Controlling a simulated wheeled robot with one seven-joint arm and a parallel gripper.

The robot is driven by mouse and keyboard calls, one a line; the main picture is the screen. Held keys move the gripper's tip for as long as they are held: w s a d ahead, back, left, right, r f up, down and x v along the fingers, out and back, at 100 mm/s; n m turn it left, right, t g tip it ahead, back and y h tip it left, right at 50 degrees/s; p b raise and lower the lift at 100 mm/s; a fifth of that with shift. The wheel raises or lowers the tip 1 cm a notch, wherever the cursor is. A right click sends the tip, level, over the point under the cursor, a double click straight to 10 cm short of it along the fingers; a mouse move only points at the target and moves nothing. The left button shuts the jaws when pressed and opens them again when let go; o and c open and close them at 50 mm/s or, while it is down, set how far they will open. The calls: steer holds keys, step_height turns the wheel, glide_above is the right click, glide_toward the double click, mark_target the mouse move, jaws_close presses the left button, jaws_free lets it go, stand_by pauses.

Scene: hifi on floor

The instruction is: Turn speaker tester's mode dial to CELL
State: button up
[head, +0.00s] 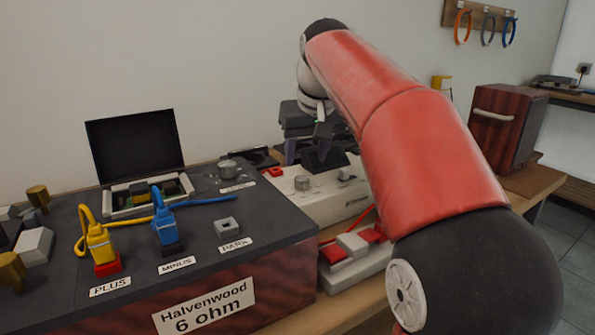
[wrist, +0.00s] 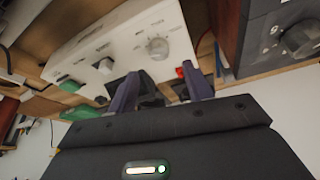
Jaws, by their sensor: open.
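The white instrument, which I take to be the speaker tester (head: 335,200), stands behind the dark box in the head view. The wrist view shows its white panel (wrist: 122,40) at a tilt. A round grey dial (wrist: 158,47) with small markings around it sits on that panel; the print and pointer are too blurred to read. A grey knob also shows on the instrument in the head view (head: 302,184). My gripper (head: 308,146) is open over the instrument's far side. In the wrist view its purple fingers (wrist: 161,88) are apart and empty, with the dial beyond them, not between them.
The dark Halvenwood box (head: 215,305) with yellow (head: 98,243) and blue (head: 168,229) plugs stands in front. A red-and-white block (head: 352,243) lies beside it. A dark wooden cabinet (head: 508,125) stands at right. My arm hides part of the bench.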

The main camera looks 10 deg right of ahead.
mark_target(302, 178)
steer(key=x, duration=0.6)
steer(key=shift+w+f, duration=0.1)
steer(key=shift+f, duration=0.15)
steer(key=c, duration=1)
